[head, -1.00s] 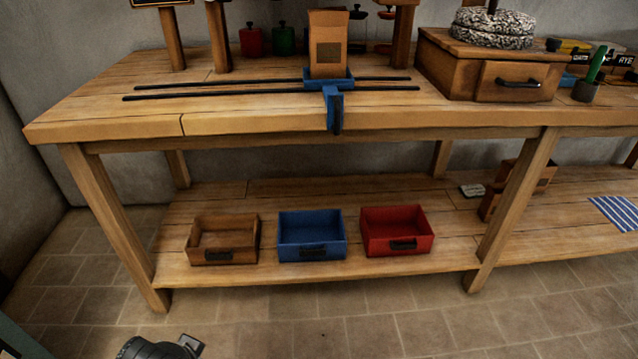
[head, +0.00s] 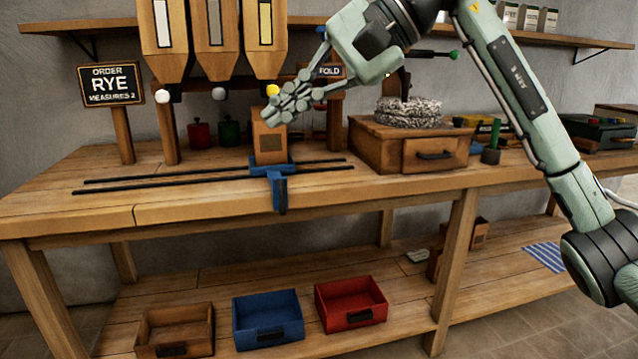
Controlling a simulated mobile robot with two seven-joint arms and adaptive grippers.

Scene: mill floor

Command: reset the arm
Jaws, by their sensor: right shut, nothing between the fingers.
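My right gripper (head: 274,113) is in the head view, at the end of my right arm, which comes in from the right. It is shut and empty. Its fingertips point left and down, and in the picture they overlap the top of the brown box (head: 270,145). I cannot tell whether they touch it. The box stands upright in a blue carriage (head: 279,182) on two dark rails. My left gripper is not in view.
Hoppers (head: 217,40) hang above the bench (head: 220,207), beside an order sign reading RYE (head: 111,84). A drawer box with millstones (head: 407,112) stands right. Wooden (head: 175,331), blue (head: 268,319) and red (head: 351,304) bins sit on the lower shelf. The bench's front left is clear.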

